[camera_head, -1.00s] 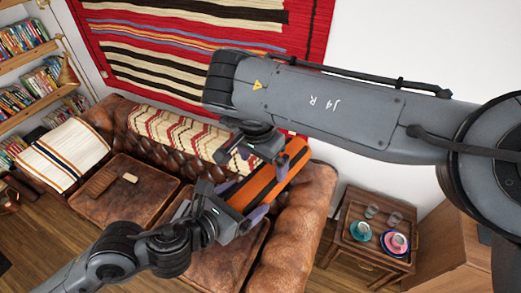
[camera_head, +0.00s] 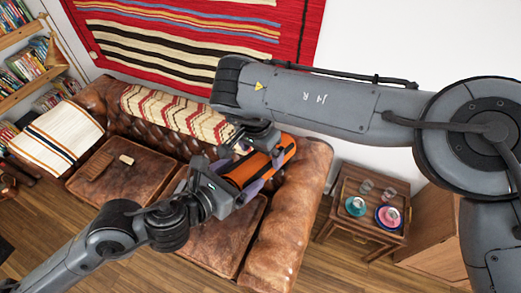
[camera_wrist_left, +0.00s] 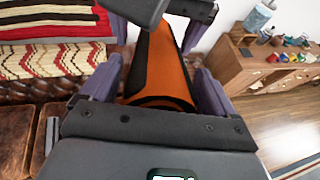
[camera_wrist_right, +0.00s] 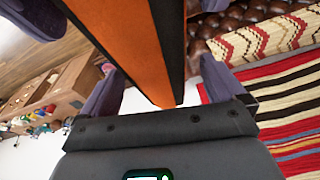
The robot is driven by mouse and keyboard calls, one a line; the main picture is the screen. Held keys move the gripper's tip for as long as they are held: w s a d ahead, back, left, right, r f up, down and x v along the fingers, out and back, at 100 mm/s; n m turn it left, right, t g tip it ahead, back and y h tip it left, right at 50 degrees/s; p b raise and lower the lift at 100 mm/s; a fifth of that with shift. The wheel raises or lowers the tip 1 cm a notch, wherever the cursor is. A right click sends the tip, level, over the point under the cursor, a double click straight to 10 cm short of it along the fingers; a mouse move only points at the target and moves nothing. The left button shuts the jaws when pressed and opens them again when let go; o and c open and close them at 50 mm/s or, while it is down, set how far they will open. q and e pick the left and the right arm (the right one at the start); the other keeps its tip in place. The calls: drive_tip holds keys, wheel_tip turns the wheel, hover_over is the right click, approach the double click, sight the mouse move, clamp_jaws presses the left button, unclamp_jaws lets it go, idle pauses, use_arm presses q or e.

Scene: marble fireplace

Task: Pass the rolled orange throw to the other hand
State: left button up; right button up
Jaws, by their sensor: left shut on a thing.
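The rolled orange throw (camera_head: 250,171), orange with black stripes, is held in the air above the sofa. My left gripper (camera_head: 238,186) is shut on it; in the left wrist view the throw (camera_wrist_left: 165,68) runs away from the palm between the two fingers (camera_wrist_left: 155,88). My right gripper (camera_head: 250,147) is at the throw's upper side, very close to the left one. In the right wrist view the throw (camera_wrist_right: 150,45) reaches in between the open fingers (camera_wrist_right: 162,88), with a gap beside the left finger. The right fingertips are partly hidden in the head view.
A brown leather sofa (camera_head: 285,215) lies below, with a patterned blanket (camera_head: 165,112) on its back and a striped one (camera_head: 58,138) at the left. A side table (camera_head: 345,190) with cups and glasses stands at right. A red striped rug hangs on the wall.

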use_arm(q)
drive_tip(key=shift+s+d, duration=0.2)
drive_tip(key=shift+d, duration=0.05)
use_arm(e)
drive_tip(key=shift+w+a+r, duration=0.1)
drive_tip(key=c, duration=0.7)
use_arm(q)
drive_tip(key=o, duration=0.9)
use_arm(e)
drive_tip(key=shift+c, duration=0.2)
use_arm(q)
drive_tip(key=shift+o, duration=0.2)
use_arm(e)
drive_tip(key=shift+a, duration=0.1)
use_arm(q)
drive_tip(key=shift+s+a, duration=0.1)
drive_tip(key=shift+s, duration=0.05)
